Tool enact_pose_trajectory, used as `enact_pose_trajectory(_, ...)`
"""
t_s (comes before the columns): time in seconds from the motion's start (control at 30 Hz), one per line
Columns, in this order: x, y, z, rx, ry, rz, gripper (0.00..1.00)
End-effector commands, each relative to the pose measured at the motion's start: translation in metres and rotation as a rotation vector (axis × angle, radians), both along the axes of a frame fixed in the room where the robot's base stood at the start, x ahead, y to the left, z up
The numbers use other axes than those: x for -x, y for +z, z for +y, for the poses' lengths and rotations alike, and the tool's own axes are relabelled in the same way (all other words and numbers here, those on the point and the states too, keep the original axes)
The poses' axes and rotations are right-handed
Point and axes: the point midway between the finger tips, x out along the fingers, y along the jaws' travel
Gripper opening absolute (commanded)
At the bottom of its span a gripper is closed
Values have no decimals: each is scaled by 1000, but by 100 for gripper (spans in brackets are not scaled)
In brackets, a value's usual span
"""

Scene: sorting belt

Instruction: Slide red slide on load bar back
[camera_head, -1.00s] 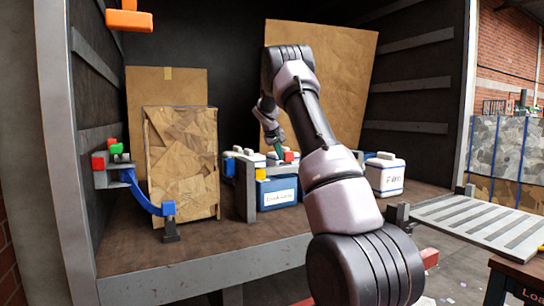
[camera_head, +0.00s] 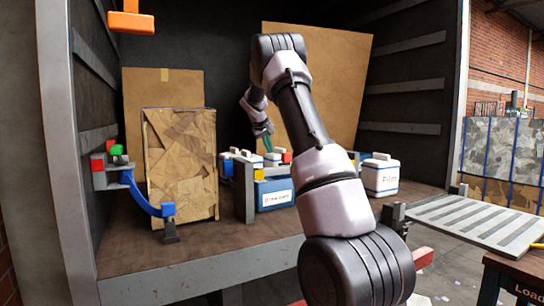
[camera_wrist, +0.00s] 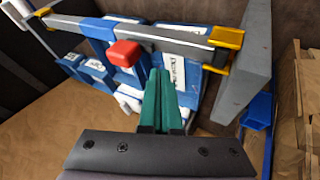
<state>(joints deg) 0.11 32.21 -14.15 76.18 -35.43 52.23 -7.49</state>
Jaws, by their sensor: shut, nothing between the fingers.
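The red slide (camera_wrist: 124,54) sits on the grey load bar (camera_wrist: 178,46), left of the bar's middle in the wrist view. It shows small in the head view (camera_head: 287,157). The bar's right end in the wrist view sits in a yellow bracket (camera_wrist: 226,38) beside a grey post (camera_wrist: 250,62). My gripper (camera_wrist: 159,73) has green fingers shut together and empty. Its tips are near the bar, to the right of the slide in the wrist view, with a visible gap to it. In the head view my gripper (camera_head: 267,145) is left of the slide.
Blue-and-white containers, one a blue box (camera_head: 275,196), stand around the bar. A white container (camera_head: 380,178) stands to the right. A tall wrapped carton (camera_head: 180,165) stands left. A blue curved lever (camera_head: 148,199) is by the left wall.

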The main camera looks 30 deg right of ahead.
Motion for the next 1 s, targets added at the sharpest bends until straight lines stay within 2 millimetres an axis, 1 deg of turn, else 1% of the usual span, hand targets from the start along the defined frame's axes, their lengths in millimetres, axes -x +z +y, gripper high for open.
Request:
enact_pose_trajectory(0.03, 4, 9, 8, -1, 5, -1, 0)
enact_pose_trajectory(0.13, 11, 23, 16, -1, 3, -1, 0)
enact_pose_trajectory(0.2, 14, 31, 20, -1, 3, -1, 0)
enact_pose_trajectory(0.33, 19, 40, 25, -2, 3, 1, 0)
enact_pose_trajectory(0.47, 21, 42, 27, -1, 2, 1, 0)
enact_pose_trajectory(0.9, 21, 42, 27, -1, 2, 1, 0)
enact_pose_trajectory(1.0, 27, 47, 30, -17, 0, -6, 0)
